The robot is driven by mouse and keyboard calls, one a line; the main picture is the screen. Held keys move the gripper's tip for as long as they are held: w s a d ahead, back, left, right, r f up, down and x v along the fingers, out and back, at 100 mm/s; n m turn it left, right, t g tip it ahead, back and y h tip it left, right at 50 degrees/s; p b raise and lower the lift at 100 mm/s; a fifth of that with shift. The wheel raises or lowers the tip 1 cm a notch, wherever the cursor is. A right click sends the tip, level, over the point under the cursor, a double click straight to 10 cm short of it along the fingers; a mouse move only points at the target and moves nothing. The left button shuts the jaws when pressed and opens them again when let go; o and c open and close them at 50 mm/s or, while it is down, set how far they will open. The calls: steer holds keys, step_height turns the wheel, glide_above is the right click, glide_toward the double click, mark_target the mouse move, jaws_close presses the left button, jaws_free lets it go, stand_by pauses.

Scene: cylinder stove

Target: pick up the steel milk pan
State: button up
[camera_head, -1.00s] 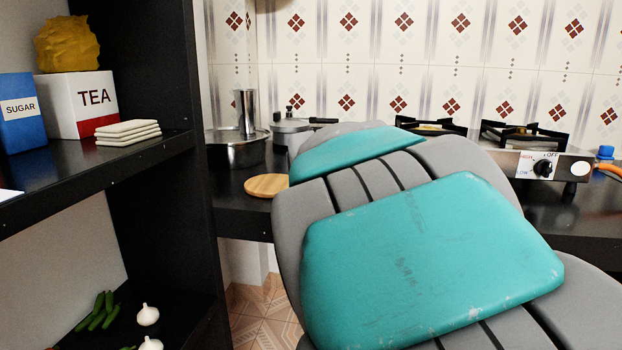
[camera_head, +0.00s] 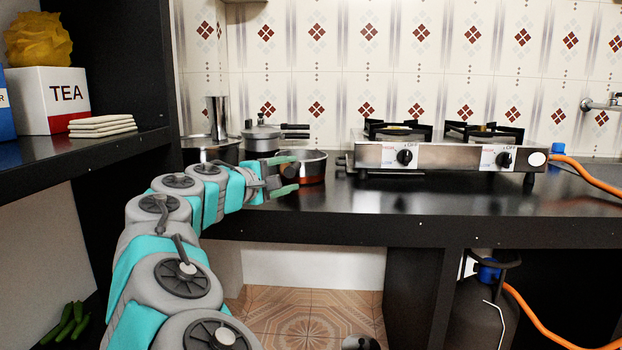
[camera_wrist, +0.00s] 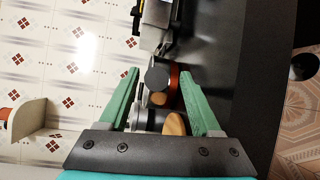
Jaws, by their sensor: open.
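The steel milk pan (camera_head: 314,166) is a small, shiny round pan with reddish reflections, standing on the dark counter left of the stove. In the wrist view its reddish side (camera_wrist: 174,80) shows behind a dark round end, which looks like its handle. My gripper (camera_head: 295,173) is at the pan's left side with its green fingers spread. In the wrist view the dark end lies between the fingertips (camera_wrist: 159,75), with gaps to both sides. I cannot tell how deep it sits between the fingers. Part of the pan is hidden by my gripper.
A two-burner stove (camera_head: 440,152) stands right of the pan. A pressure cooker (camera_head: 262,138) stands behind my gripper, beside a wide steel pot (camera_head: 208,151) and a tall steel cup (camera_head: 218,118). A dark shelf (camera_head: 90,150) is at left. The front counter (camera_head: 400,200) is clear.

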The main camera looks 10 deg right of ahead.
steer(key=shift+w+a+f+n+t, duration=0.25)
steer(key=shift+w+a+n, duration=0.15)
steer(key=shift+a, duration=0.2)
steer(key=shift+w+a+f+n+t, duration=0.15)
steer(key=shift+w+a+n+t, duration=0.15)
steer(key=shift+w+a, duration=0.2)
steer(key=shift+w+d, duration=0.15)
steer(key=shift+w, duration=0.1)
steer(key=x, duration=0.6)
steer(key=shift+w+d+r, duration=0.2)
steer(key=shift+d, duration=0.15)
jaws_close()
